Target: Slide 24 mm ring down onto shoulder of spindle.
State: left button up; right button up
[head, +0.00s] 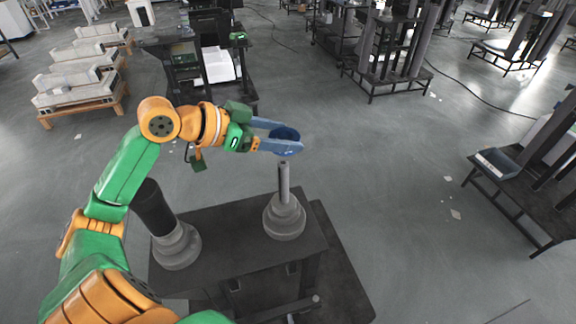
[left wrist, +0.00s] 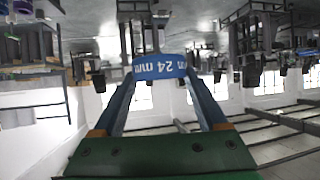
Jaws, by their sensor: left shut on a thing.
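The blue ring (head: 287,134) is held in the air between the fingers of my left gripper (head: 281,136). In the left wrist view the ring (left wrist: 159,67) shows its "24 mm" label upside down, with a finger on each side of it. The spindle (head: 284,183) is a grey upright rod rising from a wider stepped grey base with its shoulder (head: 284,212). The ring appears above the rod's top and apart from it; exact alignment in depth cannot be told. My right gripper is not in view.
The spindle stands on a dark table (head: 235,232). To its left is a second grey stepped base (head: 176,248) with a thick black cylinder (head: 152,207). Pallets with pale blocks (head: 75,92) and dark racks stand farther back. The floor right of the table is open.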

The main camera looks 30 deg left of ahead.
pick_arm(q)
jog(key=b, duration=0.3)
send_over(280, 202)
jog(key=f, duration=0.5)
jog(key=shift+w+a, duration=0.15)
jog(key=shift+w, duration=0.1)
jog(key=shift+f+b, duration=0.85)
jog(key=shift+b, duration=0.05)
jog(key=shift+f+b, duration=5)
jog(key=shift+f, duration=0.95)
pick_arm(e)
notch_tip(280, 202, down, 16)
pick_arm(q)
jog(key=o, duration=1.5)
jog(key=shift+o, duration=0.3)
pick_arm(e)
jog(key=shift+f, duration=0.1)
